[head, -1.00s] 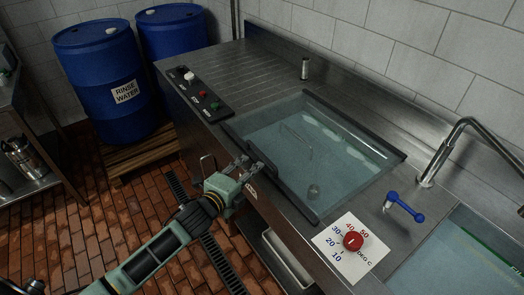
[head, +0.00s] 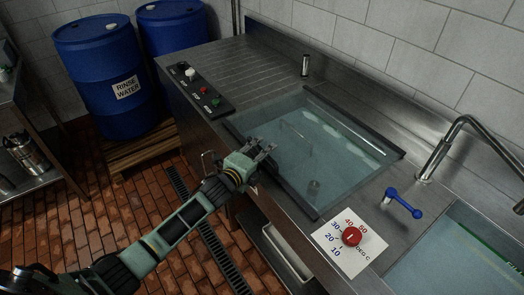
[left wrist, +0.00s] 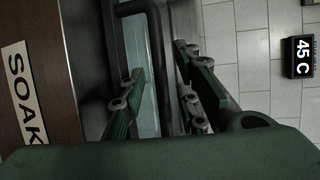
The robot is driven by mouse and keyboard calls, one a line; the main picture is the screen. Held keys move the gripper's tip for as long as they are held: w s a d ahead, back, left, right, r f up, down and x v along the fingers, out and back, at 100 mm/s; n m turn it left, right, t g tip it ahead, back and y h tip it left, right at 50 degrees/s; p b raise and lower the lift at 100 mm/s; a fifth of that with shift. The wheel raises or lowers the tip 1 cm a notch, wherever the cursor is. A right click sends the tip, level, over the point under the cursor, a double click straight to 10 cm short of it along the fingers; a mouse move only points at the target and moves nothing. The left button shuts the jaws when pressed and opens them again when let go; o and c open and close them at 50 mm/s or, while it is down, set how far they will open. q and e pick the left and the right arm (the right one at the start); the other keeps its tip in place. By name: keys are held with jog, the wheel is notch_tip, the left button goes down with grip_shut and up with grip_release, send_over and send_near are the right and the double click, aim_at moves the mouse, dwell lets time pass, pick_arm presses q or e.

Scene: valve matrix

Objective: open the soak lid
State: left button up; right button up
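The soak lid is a clear glass panel in a dark frame (head: 375,170), lying flat and closed over the soak tank in the counter. In the left wrist view its dark bar handle (left wrist: 157,50) shows between my finger pads, near the white SOAK label (left wrist: 22,92). My left gripper (head: 266,150) is at the lid's front left edge, over the handle area, and hides the handle in the head view. Its fingers (left wrist: 160,75) are apart in the left wrist view, with the handle bar in the gap; I cannot see contact. My right gripper is not in view.
A temperature dial with a red knob (head: 351,237) and a blue lever (head: 405,204) are right of the lid. A button panel (head: 200,90) is on the left. A faucet (head: 450,150) stands by the right basin. A small metal cylinder (head: 305,66) stands behind the lid.

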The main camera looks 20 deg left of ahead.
pick_arm(q)
jog(key=shift+c, duration=0.8)
jog(key=c, duration=0.6)
grip_shut()
